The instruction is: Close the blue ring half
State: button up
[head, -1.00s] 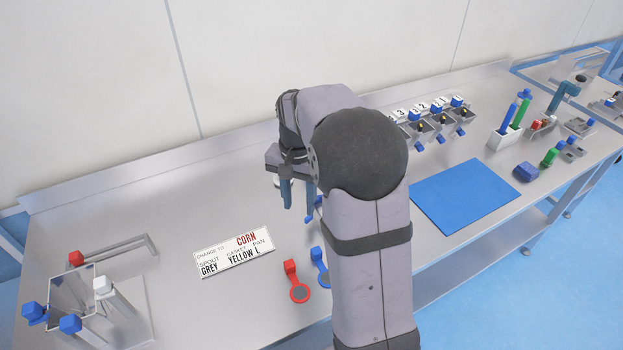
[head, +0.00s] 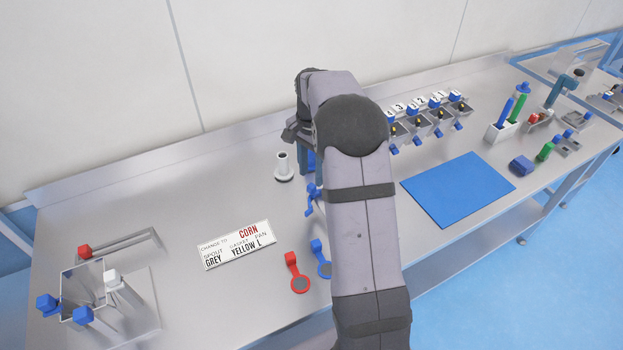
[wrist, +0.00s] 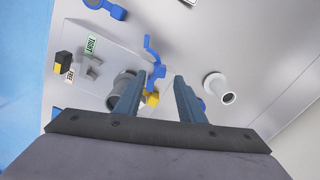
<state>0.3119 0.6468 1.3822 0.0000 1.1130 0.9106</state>
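In the wrist view, my gripper (wrist: 157,92) is open, its two fingers apart with nothing clearly held between them. A blue part with a bent arm (wrist: 157,68) shows just beyond and between the fingers; a small yellow piece (wrist: 151,99) sits beside it. More blue (wrist: 203,104) shows behind the right finger. A grey cylindrical piece (wrist: 118,92) is partly hidden by the left finger. In the head view the blue bent arm (head: 313,198) shows beside my arm, which hides most of the fixture. I cannot tell how far the ring half is swung, or whether a finger touches it.
A white flanged spout (head: 284,167) stands left of my gripper; it also shows in the wrist view (wrist: 219,88). A sign (head: 236,245), a red paddle (head: 299,277) and a blue paddle (head: 323,262) lie nearer the front. A blue mat (head: 458,190) lies right.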

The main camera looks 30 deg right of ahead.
aim_at(311, 186)
jog(key=shift+f+p, duration=0.55)
jog(key=shift+f, duration=1.55)
grip_shut()
